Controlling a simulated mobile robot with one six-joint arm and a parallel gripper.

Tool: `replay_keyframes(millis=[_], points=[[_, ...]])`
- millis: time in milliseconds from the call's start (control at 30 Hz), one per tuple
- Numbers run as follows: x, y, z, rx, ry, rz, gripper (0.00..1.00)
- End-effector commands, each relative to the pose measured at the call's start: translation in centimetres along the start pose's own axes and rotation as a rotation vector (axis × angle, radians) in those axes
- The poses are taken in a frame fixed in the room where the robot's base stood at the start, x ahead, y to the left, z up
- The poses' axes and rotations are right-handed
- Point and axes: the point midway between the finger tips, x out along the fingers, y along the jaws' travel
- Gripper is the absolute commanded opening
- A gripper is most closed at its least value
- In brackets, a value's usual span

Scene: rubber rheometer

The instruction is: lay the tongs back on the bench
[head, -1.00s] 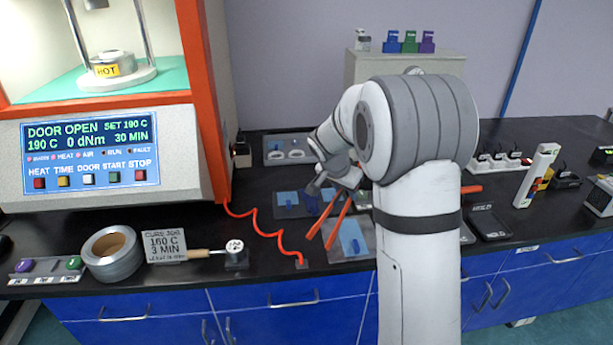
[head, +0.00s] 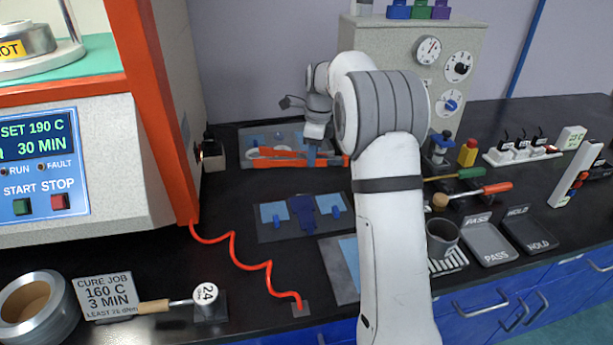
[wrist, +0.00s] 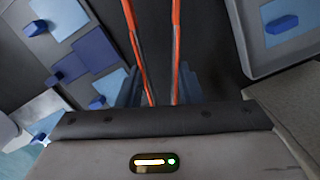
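The orange-red tongs (head: 290,158) run left to right in front of the back tray in the head view, roughly level. My gripper (head: 312,154) is at their middle, pointing down. In the wrist view both tong arms (wrist: 134,45) pass between the blue-grey fingers of my gripper (wrist: 158,88), which are shut on them. The tongs' ends run past the top edge of that view. They appear over the dark bench (head: 222,225); whether they touch it or hang just above I cannot tell.
The back tray (head: 245,160) and a middle tray with blue pieces (head: 262,235) flank the strip of bench. A red coiled cord (head: 234,258) lies at left beside the rheometer (head: 160,130).

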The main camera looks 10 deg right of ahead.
Motion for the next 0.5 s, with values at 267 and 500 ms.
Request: replay_keyframes(millis=[267, 500], points=[[3.5, 0.1, -0.3, -0.002, 0.001, 0.001, 0.3], [6.9, 0.1, -0.6, -0.003, 0.001, 0.001, 0.3]])
